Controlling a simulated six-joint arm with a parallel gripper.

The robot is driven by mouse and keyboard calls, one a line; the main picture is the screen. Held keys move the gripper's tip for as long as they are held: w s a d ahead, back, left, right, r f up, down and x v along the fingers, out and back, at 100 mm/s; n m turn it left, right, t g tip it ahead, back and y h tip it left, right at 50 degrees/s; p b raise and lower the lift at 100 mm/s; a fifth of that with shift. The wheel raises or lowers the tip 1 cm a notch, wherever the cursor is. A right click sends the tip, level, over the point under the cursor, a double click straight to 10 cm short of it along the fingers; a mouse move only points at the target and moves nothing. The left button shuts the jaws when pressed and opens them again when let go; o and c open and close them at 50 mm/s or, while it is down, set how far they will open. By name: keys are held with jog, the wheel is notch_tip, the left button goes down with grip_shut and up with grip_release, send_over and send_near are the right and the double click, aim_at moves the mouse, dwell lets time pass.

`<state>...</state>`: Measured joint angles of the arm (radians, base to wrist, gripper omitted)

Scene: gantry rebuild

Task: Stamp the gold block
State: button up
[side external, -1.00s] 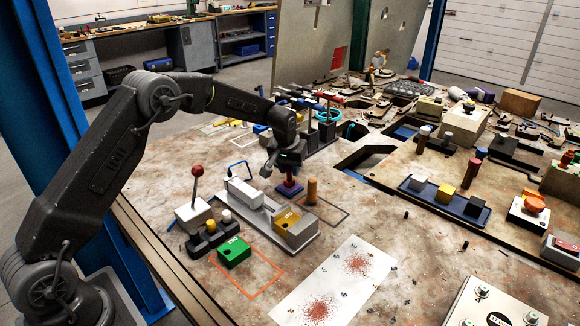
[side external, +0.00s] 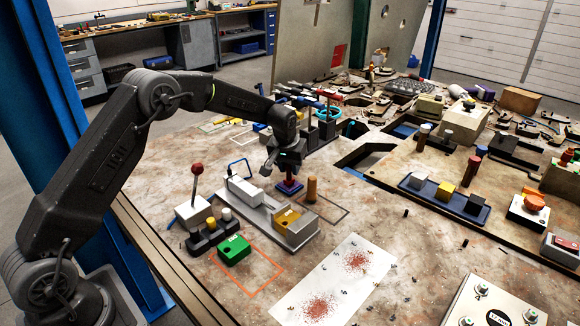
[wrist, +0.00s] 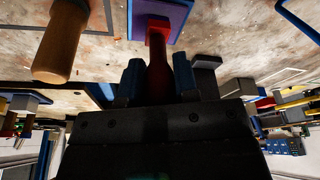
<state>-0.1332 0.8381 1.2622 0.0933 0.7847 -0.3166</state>
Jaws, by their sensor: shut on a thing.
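My gripper (side external: 284,172) points down over the bench and is shut on the red handle of a stamp. In the wrist view the red handle (wrist: 157,62) stands between the two blue-tipped fingers. The stamp's blue-purple base (side external: 290,188) is below them, seemingly at bench level; whether it touches the surface is unclear. A gold block (side external: 445,192) sits on a dark blue tray (side external: 408,187), between a silver and a dark block. A gold-topped piece (side external: 287,217) sits at the near end of a grey metal fixture (side external: 262,207), just nearer the camera than the stamp.
A wooden peg (side external: 312,190) stands close right of the stamp. A red-knobbed lever (side external: 197,169) and a green block (side external: 234,250) are at the left. A white sheet with red specks (side external: 335,285) lies in front. Tall dark tools (side external: 325,130) stand behind my gripper.

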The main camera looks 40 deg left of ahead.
jog(key=shift+r, duration=3.45)
jog(key=shift+d, duration=0.1)
jog(key=s+d+r, duration=0.2)
jog(key=s+d, duration=0.4)
jog(key=d, duration=0.1)
send_over(294, 216)
jog(key=shift+f, duration=2.55)
jog(key=shift+f, duration=0.6)
notch_tip(294, 216, up, 7)
